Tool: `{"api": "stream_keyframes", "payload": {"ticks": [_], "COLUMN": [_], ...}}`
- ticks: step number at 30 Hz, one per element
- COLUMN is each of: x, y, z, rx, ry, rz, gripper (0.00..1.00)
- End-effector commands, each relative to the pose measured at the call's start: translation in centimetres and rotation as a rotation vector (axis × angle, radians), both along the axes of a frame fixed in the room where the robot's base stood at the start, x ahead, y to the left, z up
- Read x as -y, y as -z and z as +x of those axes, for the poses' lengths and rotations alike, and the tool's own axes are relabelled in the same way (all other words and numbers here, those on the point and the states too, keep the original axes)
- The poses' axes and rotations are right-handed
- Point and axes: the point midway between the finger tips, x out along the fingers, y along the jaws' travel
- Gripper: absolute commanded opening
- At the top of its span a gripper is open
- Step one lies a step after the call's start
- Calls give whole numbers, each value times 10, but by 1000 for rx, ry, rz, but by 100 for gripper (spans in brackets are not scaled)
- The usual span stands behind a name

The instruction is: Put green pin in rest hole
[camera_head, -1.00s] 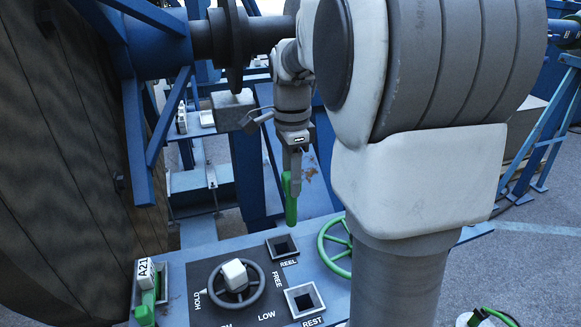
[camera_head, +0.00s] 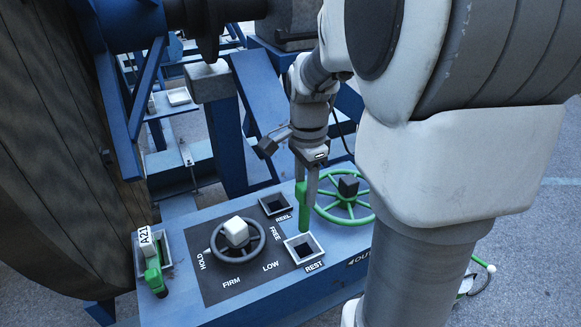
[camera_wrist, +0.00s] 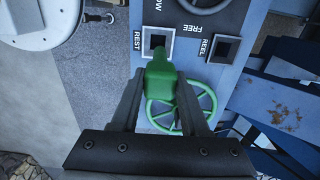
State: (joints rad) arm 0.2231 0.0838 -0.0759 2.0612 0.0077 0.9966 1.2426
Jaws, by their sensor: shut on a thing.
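The green pin (camera_head: 302,208) hangs upright, held between the two fingers of my gripper (camera_head: 309,178). In the wrist view my gripper (camera_wrist: 158,100) is shut on the pin (camera_wrist: 160,88), and the pin's far end points toward the socket marked REST. The rest hole (camera_head: 303,250) is a square, light-rimmed dark opening in the blue panel. It also shows in the wrist view (camera_wrist: 157,40), its near edge partly covered by the pin. In the head view the pin's lower end appears just above and behind the hole's far rim; the exact gap cannot be told.
A similar REEL socket (camera_head: 274,205) lies behind left. A dark handwheel (camera_head: 237,243) with a light hub is on the black plate. A green spoked wheel (camera_head: 348,210) stands close right of the pin. A green part tagged A21 (camera_head: 154,275) sits at the panel's left.

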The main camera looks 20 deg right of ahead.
Motion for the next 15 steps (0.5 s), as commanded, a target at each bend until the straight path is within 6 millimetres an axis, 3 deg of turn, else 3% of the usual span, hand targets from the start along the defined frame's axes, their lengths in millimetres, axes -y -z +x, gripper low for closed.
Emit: {"api": "stream_keyframes", "payload": {"ticks": [15], "x": [-1], "y": [16], "z": [-2], "rx": [1], "ry": [-9], "rz": [0], "gripper": [0]}}
